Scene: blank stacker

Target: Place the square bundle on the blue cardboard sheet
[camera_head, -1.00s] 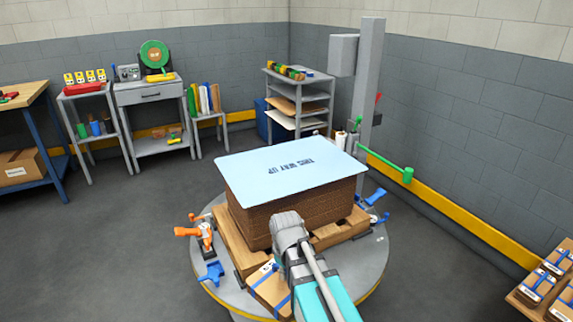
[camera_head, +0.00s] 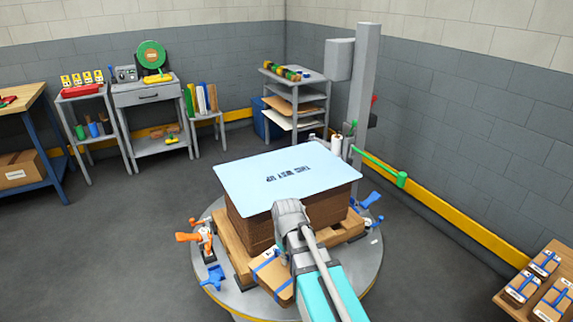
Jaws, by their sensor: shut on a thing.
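The light blue cardboard sheet (camera_head: 255,180), printed "THIS WAY UP", lies flat on top of a brown cardboard stack (camera_head: 325,207). My gripper (camera_head: 297,262) is at the near side of the stack, mostly hidden behind my own wrist and forearm. It is shut on a brown cardboard bundle (camera_head: 270,272) with blue straps. The bundle looks squarish and tilted, and its right part is hidden by my arm. It is in front of the stack and below the level of the sheet. The sheet's top is bare except where my wrist overlaps its near edge in view.
The stack rests on a wooden pallet (camera_head: 233,250) on a round grey turntable (camera_head: 365,262). Orange (camera_head: 187,237) and blue (camera_head: 212,278) clamps sit around its rim. A grey mast (camera_head: 358,100) with a green arm (camera_head: 378,166) stands behind. More strapped bundles (camera_head: 522,287) lie on a table at right.

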